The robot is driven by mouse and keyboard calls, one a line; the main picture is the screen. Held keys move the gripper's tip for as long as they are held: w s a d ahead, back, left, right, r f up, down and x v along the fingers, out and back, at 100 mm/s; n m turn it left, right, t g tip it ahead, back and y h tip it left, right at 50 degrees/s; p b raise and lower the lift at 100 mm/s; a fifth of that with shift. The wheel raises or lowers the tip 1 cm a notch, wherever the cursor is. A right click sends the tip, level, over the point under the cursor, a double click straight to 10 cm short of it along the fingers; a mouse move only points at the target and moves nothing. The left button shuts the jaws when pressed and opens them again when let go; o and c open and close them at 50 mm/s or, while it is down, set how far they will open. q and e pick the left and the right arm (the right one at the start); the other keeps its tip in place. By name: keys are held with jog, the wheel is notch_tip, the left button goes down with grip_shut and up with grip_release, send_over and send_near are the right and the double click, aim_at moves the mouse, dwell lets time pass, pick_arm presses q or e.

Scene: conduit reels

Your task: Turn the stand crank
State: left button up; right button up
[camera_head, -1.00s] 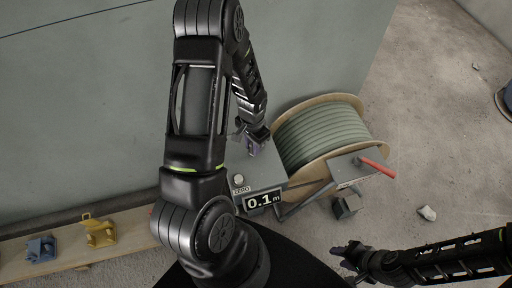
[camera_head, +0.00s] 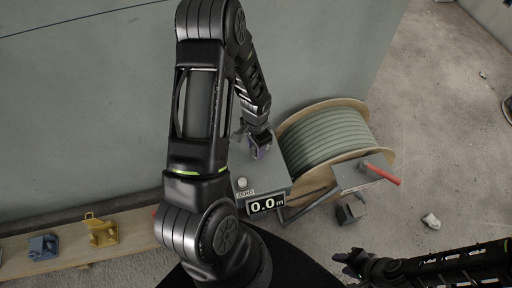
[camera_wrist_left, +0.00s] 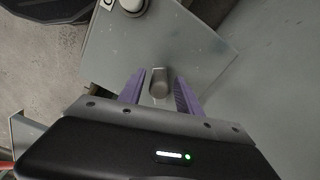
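The stand holds a reel (camera_head: 325,140) of grey-green conduit between wooden flanges. Its crank with a red handle (camera_head: 383,174) is at the stand's right side, with no gripper on it. A grey counter box left of the reel has a display (camera_head: 266,204) reading 0.0 m. My left gripper (camera_head: 261,150) is low over the box top. In the left wrist view its purple fingers (camera_wrist_left: 159,84) are apart, with a small grey knob (camera_wrist_left: 158,82) between them and gaps on both sides. My right gripper (camera_head: 350,260) is at the lower right, away from the crank; its finger opening is unclear.
A pale button (camera_head: 242,183) marked ZERO sits on the box's front left. A plank (camera_head: 70,258) at lower left carries blue (camera_head: 42,246) and yellow (camera_head: 101,231) fittings. A grey wall stands behind. A stone (camera_head: 431,221) lies on open floor at right.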

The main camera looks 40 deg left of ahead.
pick_arm(q)
jog(key=shift+o, duration=0.3)
jog(key=shift+r, duration=0.1)
notch_tip(320, 180, up, 8)
jog(key=shift+f+p, duration=0.2)
jog(key=shift+p, duration=0.1)
dwell(0.4)
